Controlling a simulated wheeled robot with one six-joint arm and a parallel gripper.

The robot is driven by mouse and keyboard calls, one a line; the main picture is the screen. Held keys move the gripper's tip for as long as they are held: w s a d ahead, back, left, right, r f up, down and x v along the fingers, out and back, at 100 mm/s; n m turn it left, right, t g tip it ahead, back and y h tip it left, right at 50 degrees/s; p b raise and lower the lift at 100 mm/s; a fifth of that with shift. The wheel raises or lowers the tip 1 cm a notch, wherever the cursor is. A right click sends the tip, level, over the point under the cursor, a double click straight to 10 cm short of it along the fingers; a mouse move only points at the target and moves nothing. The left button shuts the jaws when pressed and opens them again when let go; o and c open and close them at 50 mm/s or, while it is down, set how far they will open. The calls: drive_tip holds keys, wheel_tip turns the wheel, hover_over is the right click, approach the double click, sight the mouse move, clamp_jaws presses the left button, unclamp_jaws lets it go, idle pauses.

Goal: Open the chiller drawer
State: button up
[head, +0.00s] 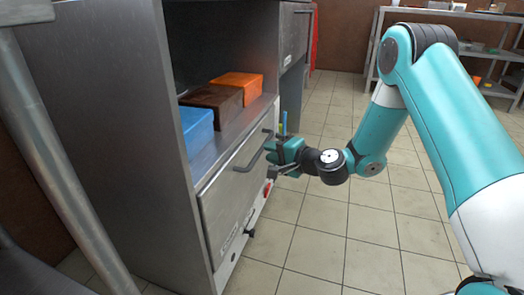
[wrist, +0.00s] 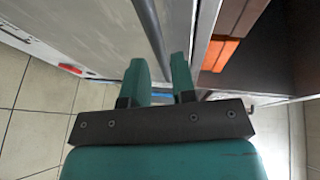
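The drawer front (head: 228,197) is a grey metal panel low in the steel cabinet; it looks shut, flush with the cabinet face. Its dark bar handle (head: 250,153) runs along the upper part of the front. My gripper (head: 278,149) is at the far end of the handle, on the aisle side. In the wrist view, the handle (wrist: 151,28) runs down toward the gap between the two green fingertips of my gripper (wrist: 160,72). The fingers are apart, with room beside the bar. Exact contact with the handle is hidden.
Blue (head: 196,130), brown (head: 218,102) and orange boxes (head: 240,86) stand on the shelf above the drawer. A grey post (head: 62,165) stands at left. The tiled floor (head: 335,235) before the drawer is clear. A metal rack (head: 475,55) stands at the far right.

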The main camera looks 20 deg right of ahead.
drive_tip(key=shift+b+x, duration=0.35)
drive_tip(key=shift+x, duration=1.85)
drive_tip(key=shift+c, duration=0.5)
clamp_jaws()
